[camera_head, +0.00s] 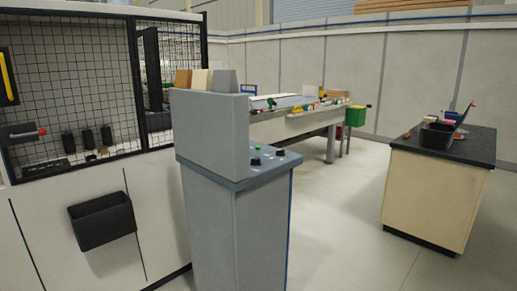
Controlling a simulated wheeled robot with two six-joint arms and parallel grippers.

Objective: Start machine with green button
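A grey control console (238,225) stands upright in the middle of the head view, with a taller grey box (211,130) on its left side. Its sloped top carries a small green button (257,149). Dark knobs or buttons (255,161) sit beside it, too small to tell apart. The tall box hides part of the console top. Neither of my grippers shows in this view.
A mesh-fronted cabinet (70,85) with a black bin (102,221) stands at the left. A long machine table (300,120) lies behind the console. A dark-topped workbench (437,195) stands at the right. The floor (335,225) between console and workbench is clear.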

